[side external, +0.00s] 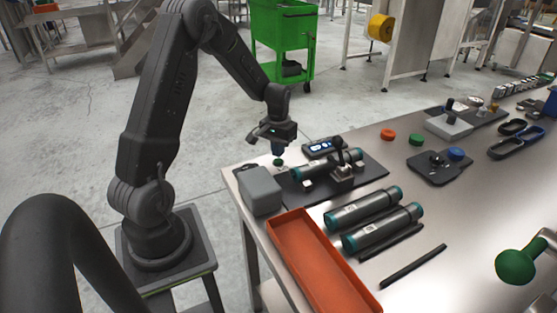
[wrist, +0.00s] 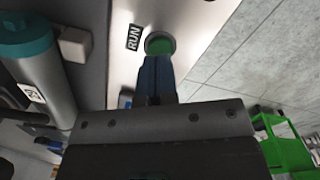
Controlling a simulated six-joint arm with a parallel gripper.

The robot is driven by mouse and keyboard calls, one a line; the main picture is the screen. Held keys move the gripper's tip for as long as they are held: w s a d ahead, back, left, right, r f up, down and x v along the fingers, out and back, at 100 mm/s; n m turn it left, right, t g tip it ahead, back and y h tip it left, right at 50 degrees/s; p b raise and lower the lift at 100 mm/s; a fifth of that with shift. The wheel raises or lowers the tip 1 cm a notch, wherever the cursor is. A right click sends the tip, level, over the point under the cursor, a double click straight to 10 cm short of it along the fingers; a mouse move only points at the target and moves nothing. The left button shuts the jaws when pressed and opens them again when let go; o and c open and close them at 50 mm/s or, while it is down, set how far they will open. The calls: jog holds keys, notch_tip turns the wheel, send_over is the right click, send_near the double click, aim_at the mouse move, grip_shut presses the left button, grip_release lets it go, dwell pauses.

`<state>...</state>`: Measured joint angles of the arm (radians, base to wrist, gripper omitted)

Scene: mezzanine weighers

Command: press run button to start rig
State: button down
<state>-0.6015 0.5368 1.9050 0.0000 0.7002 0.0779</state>
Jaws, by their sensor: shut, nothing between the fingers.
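The green run button (wrist: 160,43) sits in a round ring on the table top, with a black RUN label (wrist: 134,37) beside it. It shows as a small green spot in the side view (side external: 277,162). My gripper (side external: 277,151) is shut and empty, pointing down just over the button. In the wrist view its blue fingertips (wrist: 155,62) cover the button's near edge; I cannot tell whether they touch it. The rig (side external: 372,168), a dark plate with a teal-ended cylinder (side external: 325,163) and a clamp, stands right beside the button.
A small display box (side external: 322,148) stands behind the cylinder. A grey box (side external: 260,190) and an orange tray (side external: 318,262) lie at the table's near left. Two more teal-ended cylinders (side external: 362,207) lie beside the tray. The floor beyond the table edge is open.

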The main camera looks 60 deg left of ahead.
jog(key=shift+f, duration=1.05)
dwell(0.4)
jog(key=shift+r, duration=3.55)
jog(key=s+d+r+m+t, duration=0.1)
jog(key=s+d+r+m, duration=0.1)
jog(key=d+r, duration=0.65)
jog(key=s+d+r+m+t, duration=0.2)
jog(key=s+d+r, duration=0.1)
jog(key=s+d, duration=0.4)
jog(key=s+d+r+m+t, duration=0.2)
jog(key=s+d+r, duration=0.2)
jog(key=s+d, duration=0.3)
jog(key=shift+s+d+r+t, duration=0.25)
jog(key=shift+s+d+t, duration=0.1)
jog(key=shift+d, duration=0.6)
